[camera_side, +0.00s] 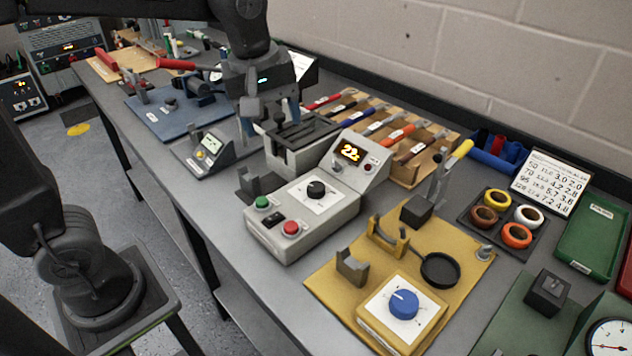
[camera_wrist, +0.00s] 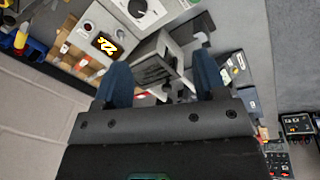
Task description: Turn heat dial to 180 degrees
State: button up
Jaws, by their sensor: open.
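A black dial (camera_side: 316,189) sits on a white scale plate on top of a grey control box (camera_side: 340,215). The box's raised display (camera_side: 350,152) glows orange and seems to read 22. The dial's scale marks are too small to read. In the wrist view the dial (camera_wrist: 138,8) is at the top edge, partly cut off, with the display (camera_wrist: 107,44) below it. A blue dial (camera_side: 403,304) with a white pointer is on a yellow box at the front. My gripper (camera_side: 270,120) is open and empty, above the slotted grey block behind the control box, apart from both dials.
The slotted block (camera_side: 300,140) stands under my gripper. Green (camera_side: 262,203) and red (camera_side: 291,228) buttons share the control box. A lever (camera_side: 447,165) with a yellow handle rises at right. A rack of tools (camera_side: 405,150) lies behind. Air above the control box looks clear.

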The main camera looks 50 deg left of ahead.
aim_at(316, 186)
jog(key=w+d+f+n+g, duration=0.2)
jog(key=w+f+n, duration=0.1)
jog(key=w+n, duration=0.45)
notch_tip(316, 186, down, 14)
jog(key=shift+r, duration=0.1)
jog(key=c, duration=0.9)
